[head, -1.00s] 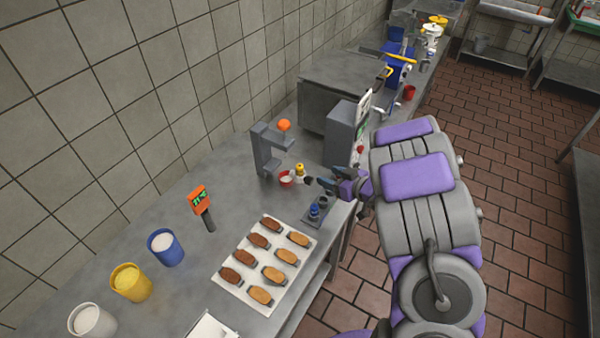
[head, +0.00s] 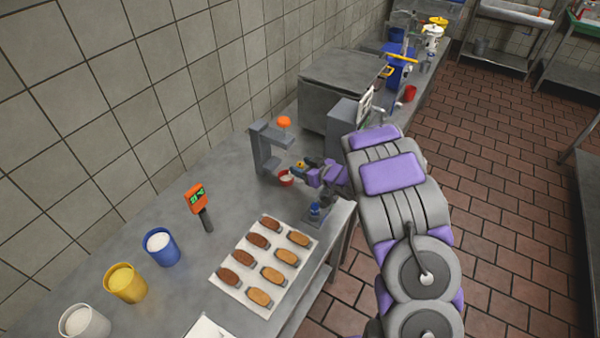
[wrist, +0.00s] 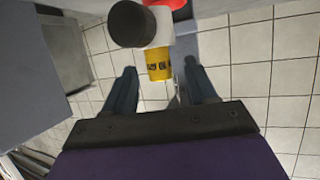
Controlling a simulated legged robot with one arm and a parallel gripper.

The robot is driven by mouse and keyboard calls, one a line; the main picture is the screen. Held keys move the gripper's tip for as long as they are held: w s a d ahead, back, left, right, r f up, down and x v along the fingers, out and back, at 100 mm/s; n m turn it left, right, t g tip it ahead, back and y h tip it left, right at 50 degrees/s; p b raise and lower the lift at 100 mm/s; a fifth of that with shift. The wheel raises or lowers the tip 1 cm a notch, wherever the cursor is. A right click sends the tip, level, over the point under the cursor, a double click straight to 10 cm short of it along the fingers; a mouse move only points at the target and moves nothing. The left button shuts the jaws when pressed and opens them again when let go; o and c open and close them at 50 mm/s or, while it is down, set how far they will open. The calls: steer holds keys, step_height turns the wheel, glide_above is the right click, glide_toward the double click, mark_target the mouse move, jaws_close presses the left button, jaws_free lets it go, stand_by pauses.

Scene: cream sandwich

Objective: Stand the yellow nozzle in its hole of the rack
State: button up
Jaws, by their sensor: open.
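The yellow nozzle (head: 299,165) is by the red cup on the steel counter, mostly hidden by my gripper in the head view. In the wrist view the yellow nozzle (wrist: 158,66), with dark markings and a white part beyond it, shows between my fingertips. My gripper (head: 307,167) is open, with a visible gap between each finger and the nozzle; it also shows in the wrist view (wrist: 160,72). The rack (head: 308,221) stands near the counter's front edge with a blue nozzle (head: 315,209) in it. My arm partly covers the rack, and its empty hole is not clear.
A grey stand with an orange top (head: 284,122) rises behind the red cup (head: 286,179). A grey box machine (head: 342,122) stands to the right. A tray (head: 225,278) of biscuits lies in front. A dark round thing (wrist: 131,23) sits close beyond the left finger.

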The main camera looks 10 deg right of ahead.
steer(key=shift+x, duration=1)
steer(key=shift+c, duration=0.5)
jaws_close()
steer(key=shift+r, duration=0.15)
